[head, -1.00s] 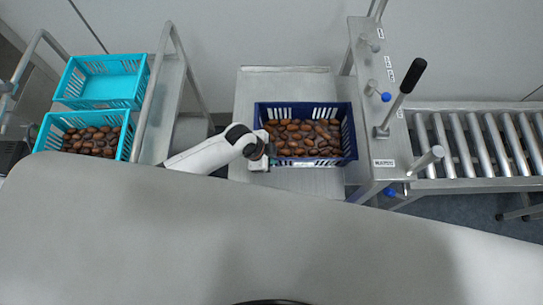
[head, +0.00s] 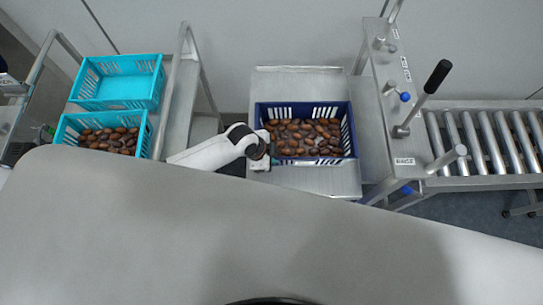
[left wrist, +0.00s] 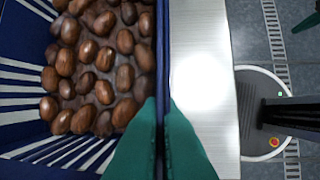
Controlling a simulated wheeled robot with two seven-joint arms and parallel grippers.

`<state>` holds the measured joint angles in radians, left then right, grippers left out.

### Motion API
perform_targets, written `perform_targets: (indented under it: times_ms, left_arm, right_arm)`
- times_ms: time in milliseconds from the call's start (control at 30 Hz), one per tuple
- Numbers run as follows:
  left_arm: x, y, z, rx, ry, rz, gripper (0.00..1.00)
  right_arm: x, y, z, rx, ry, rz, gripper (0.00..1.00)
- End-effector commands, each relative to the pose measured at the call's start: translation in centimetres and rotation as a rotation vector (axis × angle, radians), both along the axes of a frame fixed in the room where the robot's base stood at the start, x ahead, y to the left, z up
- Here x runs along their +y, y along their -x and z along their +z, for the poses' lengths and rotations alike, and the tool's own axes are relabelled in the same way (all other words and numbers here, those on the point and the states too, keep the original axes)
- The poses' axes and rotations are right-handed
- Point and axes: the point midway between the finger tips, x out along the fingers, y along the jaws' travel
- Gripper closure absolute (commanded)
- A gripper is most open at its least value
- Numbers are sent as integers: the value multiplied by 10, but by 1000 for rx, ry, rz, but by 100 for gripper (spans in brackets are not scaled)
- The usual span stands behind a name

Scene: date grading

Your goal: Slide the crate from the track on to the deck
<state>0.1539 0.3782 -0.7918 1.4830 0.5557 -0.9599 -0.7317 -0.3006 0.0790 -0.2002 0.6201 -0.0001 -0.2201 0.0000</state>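The dark blue crate (head: 306,160), full of brown dates, sits on a plain steel deck (head: 325,182). Its left end is close to the deck's left edge, and its right end is near the steel frame. The roller track (head: 482,145) is to the right, beyond that frame, with no crate on the part in view. My left gripper (head: 263,160) is at the crate's near left corner. In the left wrist view its green fingers (left wrist: 163,110) stand on both sides of the crate's blue wall and appear closed on it. My right gripper is out of view.
The steel frame (head: 385,130) carries a black-knobbed lever (head: 424,97) and a label reading "RINSE". At left, a trolley holds two cyan crates, one empty (head: 118,104) and one with dates (head: 146,135). A broad grey surface (head: 250,230) fills the foreground.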

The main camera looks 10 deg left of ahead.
Motion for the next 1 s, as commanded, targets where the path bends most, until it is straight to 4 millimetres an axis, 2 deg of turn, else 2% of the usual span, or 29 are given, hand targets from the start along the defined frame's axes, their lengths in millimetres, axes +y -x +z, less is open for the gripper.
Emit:
perform_targets:
  times_ms: [33, 167, 200, 567, 767, 1000]
  left_arm:
    - [-2, -1, 1, -3, 6, 1, 95]
    - [-1, -1, 1, -3, 4, 0, 74]
    - [-1, -1, 1, -2, 4, 0, 71]
    - [1, 1, 5, -2, 3, -1, 71]
    - [12, 6, 31, -5, 2, -2, 71]
    - [29, 15, 76, -7, 2, -2, 71]
  right_arm:
    - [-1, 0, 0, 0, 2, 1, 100]
    - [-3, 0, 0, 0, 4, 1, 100]
    - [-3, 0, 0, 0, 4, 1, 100]
    - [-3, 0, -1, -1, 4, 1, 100]
    - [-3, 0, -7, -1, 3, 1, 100]
    - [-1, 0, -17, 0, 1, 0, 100]
